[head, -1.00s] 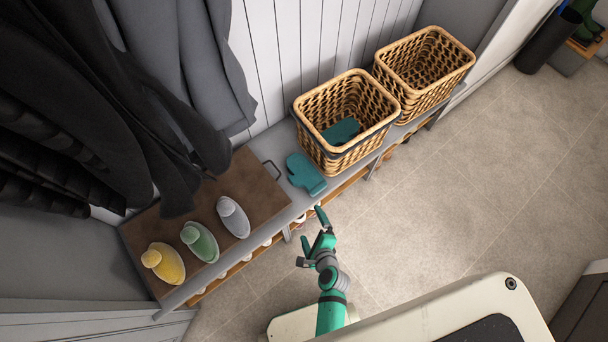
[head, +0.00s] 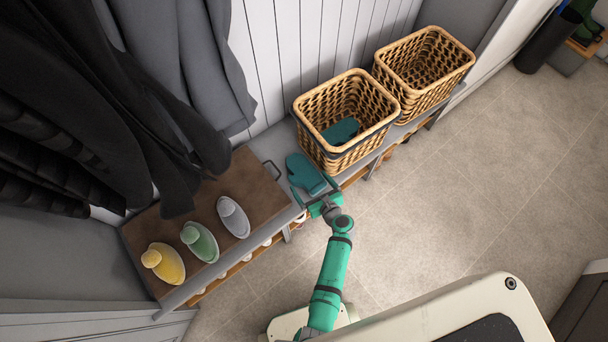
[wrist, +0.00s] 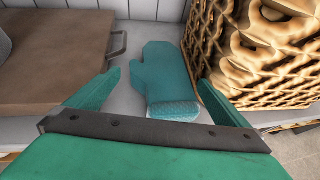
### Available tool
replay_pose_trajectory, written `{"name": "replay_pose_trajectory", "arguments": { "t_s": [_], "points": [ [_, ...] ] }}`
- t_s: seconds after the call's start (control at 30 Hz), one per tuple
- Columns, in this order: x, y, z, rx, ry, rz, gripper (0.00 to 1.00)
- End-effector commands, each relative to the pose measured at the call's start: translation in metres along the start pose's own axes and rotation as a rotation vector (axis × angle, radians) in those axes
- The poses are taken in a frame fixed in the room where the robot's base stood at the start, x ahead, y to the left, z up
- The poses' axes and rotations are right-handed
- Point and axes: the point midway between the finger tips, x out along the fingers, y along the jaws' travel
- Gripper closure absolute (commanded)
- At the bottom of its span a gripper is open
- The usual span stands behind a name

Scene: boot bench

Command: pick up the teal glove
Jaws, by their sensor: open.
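A teal glove (head: 303,174), a mitten shape with a knitted cuff, lies flat on the grey bench top between the wooden tray and the near basket. In the wrist view the glove (wrist: 165,75) lies ahead, its cuff nearest me. My gripper (head: 316,194) is at the bench's front edge by the cuff. In the wrist view my gripper (wrist: 152,85) is open, one finger on each side of the glove, with clear space at the left and the right finger close to the cuff. A second teal glove (head: 341,131) lies inside the near basket.
The near wicker basket (head: 347,157) stands just right of the glove; another wicker basket (head: 424,72) is beyond it. Dark coats (head: 100,90) hang above.

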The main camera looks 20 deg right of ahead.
Motion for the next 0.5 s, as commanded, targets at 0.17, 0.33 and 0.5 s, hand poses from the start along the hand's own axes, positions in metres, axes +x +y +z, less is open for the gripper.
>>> {"name": "replay_pose_trajectory", "arguments": {
  "t_s": [0.17,0.33,0.5],
  "points": [
    [0.017,0.001,0.002,-0.001,-0.001,0.001,0.00],
    [0.041,0.001,0.002,-0.001,0.000,0.000,0.00],
    [0.052,0.001,0.002,-0.002,0.000,-0.001,0.00]
  ]
}}
